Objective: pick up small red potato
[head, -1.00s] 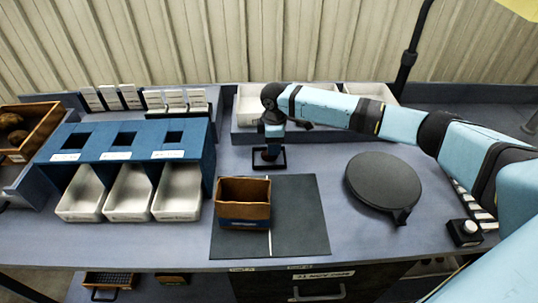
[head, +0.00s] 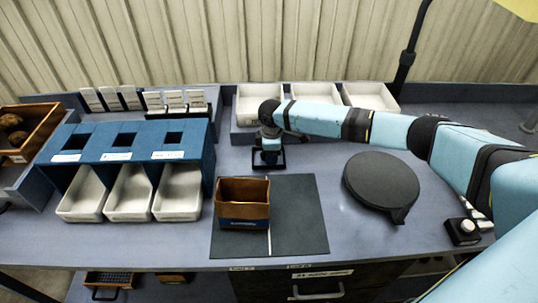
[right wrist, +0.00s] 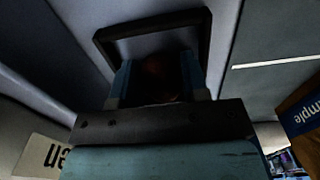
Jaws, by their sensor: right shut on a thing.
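My right gripper (head: 269,158) points down at the small black square frame (head: 283,166) behind the dark mat. In the right wrist view its two blue fingers (right wrist: 156,78) are closed on the small red potato (right wrist: 155,66), a dim reddish-brown shape between them. The black frame (right wrist: 150,27) shows around the fingertips there. The gripper hides the potato in the head view, and I cannot tell whether it still touches the surface. My left gripper is not in view.
A brown and blue box (head: 243,204) stands on the dark mat (head: 298,220). A round dark plate (head: 381,181) lies to the right. The blue rack (head: 206,150) with white bins (head: 178,192) is on the left. More white trays (head: 314,96) stand behind the arm.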

